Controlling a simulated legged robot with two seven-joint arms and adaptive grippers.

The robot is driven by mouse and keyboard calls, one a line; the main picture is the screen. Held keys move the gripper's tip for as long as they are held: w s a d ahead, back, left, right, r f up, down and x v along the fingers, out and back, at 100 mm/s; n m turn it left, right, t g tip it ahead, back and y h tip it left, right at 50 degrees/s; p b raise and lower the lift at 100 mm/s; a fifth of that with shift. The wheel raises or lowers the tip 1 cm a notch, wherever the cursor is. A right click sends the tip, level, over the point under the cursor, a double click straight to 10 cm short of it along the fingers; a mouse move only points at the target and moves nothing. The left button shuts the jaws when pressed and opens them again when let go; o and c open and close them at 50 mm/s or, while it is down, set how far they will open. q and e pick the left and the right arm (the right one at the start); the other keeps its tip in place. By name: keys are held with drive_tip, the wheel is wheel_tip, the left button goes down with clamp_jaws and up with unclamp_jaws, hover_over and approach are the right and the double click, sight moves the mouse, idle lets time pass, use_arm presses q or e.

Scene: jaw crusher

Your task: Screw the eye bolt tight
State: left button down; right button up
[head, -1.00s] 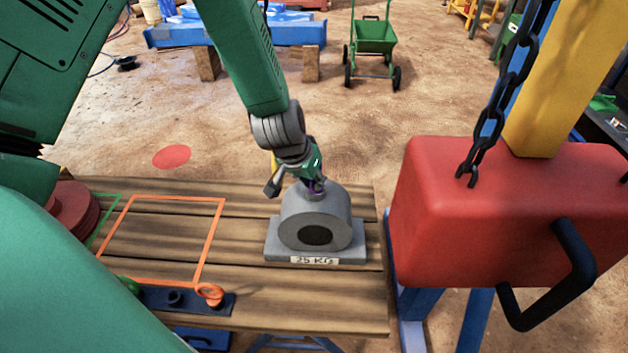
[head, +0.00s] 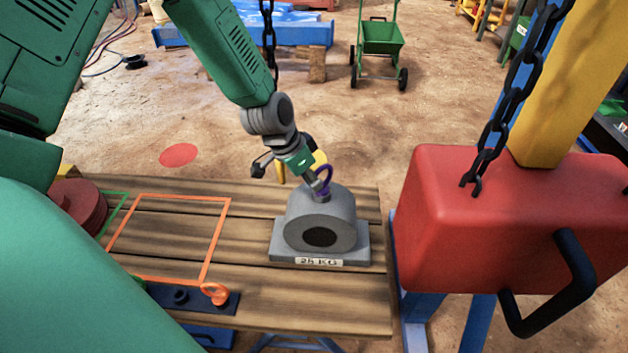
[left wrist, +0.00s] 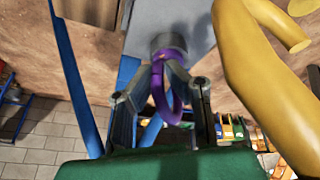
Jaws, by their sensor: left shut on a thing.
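A purple eye bolt (head: 325,178) stands on top of a grey bearing block (head: 340,207) labelled 25 KG, on the wooden table. My left gripper (head: 318,181) reaches down from the upper left and is shut on the eye bolt's ring. In the left wrist view the purple ring (left wrist: 165,92) sits between the two fingers of my left gripper (left wrist: 165,72), with the grey boss of the block just beyond it. The bolt's thread is hidden, so I cannot tell how deep it sits. My right gripper is not in view.
A large red block (head: 480,220) with a black handle stands right of the table, by a hanging chain (head: 495,130) and a yellow post. An orange eye bolt (head: 214,293) sits in a dark rack at the front left. The orange-outlined table area (head: 172,240) is clear.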

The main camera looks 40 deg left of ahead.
use_arm(q)
drive_tip(key=m, duration=0.1)
drive_tip(key=a+m+g, duration=0.1)
drive_tip(key=m, duration=0.1)
drive_tip(key=shift+a+f+h, duration=0.1)
drive_tip(key=shift+f+h, duration=0.05)
drive_tip(key=shift+h, duration=0.25)
drive_tip(key=m, duration=0.1)
drive_tip(key=m+g, duration=0.1)
drive_tip(key=m, duration=0.1)
drive_tip(key=shift+w+a+f+m+h, duration=0.1)
drive_tip(key=shift+w+a+m+h, duration=0.1)
drive_tip(key=shift+w+m+h, duration=0.15)
drive_tip(key=c, duration=1.9)
unclamp_jaws()
drive_tip(key=shift+m+b, duration=0.25)
drive_tip(key=shift+b, duration=0.05)
drive_tip(key=o, duration=0.4)
drive_tip(key=shift+w+a, duration=0.15)
drive_tip(key=shift+a, duration=0.05)
